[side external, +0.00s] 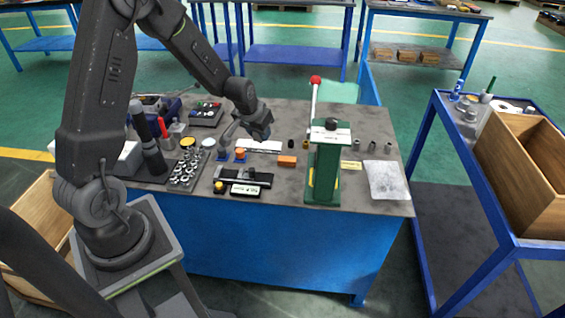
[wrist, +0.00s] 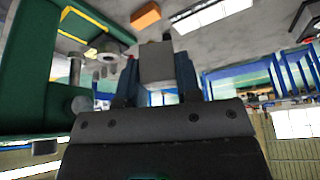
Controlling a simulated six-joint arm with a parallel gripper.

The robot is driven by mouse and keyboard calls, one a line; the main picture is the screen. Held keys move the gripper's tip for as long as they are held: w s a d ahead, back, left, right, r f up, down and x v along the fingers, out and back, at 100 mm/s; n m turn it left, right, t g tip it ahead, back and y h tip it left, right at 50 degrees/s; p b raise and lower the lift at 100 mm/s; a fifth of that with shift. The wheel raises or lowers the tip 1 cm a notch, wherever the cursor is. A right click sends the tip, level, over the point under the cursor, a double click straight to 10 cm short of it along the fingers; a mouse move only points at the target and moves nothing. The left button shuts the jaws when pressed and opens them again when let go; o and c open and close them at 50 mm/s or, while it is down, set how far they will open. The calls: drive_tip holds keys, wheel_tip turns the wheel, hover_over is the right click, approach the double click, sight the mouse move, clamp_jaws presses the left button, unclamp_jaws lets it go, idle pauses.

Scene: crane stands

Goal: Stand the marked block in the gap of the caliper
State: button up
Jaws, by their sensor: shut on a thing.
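My gripper (side external: 263,133) hangs over the back middle of the bench in the side external view. In the wrist view my gripper (wrist: 158,75) is shut on a plain grey block (wrist: 157,63), held between the two dark fingers. No mark shows on its visible face. In the side external view the block cannot be made out clearly. What looks like the caliper (side external: 236,179), a silver bar on a black base, lies near the bench's front edge, left of the green stand. A white label (side external: 245,190) sits in front of it. Its gap is too small to make out, and the caliper does not show in the wrist view.
A green press (side external: 323,165) with a red-knobbed lever stands right of the gripper. Blue-based small stands (side external: 239,155) and a tray of metal rings (side external: 186,170) are to the left.

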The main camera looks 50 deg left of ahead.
drive_tip(key=d+r+m+h, duration=0.2)
drive_tip(key=d+r+m, duration=0.2)
drive_tip(key=d, duration=0.9)
drive_tip(key=a+f+n+y, duration=0.2)
drive_tip(key=a+f+n, duration=0.15)
drive_tip(key=a, duration=1.55)
drive_tip(key=s+a+f+n, duration=0.2)
drive_tip(key=s+a, duration=0.1)
drive_tip(key=a, duration=0.4)
drive_tip(key=s+a+f+n+y, duration=0.15)
drive_tip(key=s+a, duration=0.25)
drive_tip(key=a, duration=0.4)
drive_tip(key=s+a+f+n, duration=0.2)
drive_tip(key=s+a, duration=0.1)
drive_tip(key=a, duration=0.4)
drive_tip(key=shift+g, duration=0.4)
drive_tip(key=w+d+f, duration=0.1)
drive_tip(key=w+f, duration=0.1)
drive_tip(key=w, duration=0.1)
drive_tip(key=w+d+f, duration=0.1)
drive_tip(key=w+f, duration=0.1)
drive_tip(key=w, duration=0.2)
drive_tip(key=w+d+f, duration=0.1)
drive_tip(key=w+f, duration=0.1)
drive_tip(key=w, duration=0.1)
drive_tip(key=shift+w+f, duration=0.2)
drive_tip(key=shift+f, duration=2.05)
drive_tip(key=shift+f, duration=0.1)
drive_tip(key=o, duration=1)
drive_tip(key=shift+o, duration=0.2)
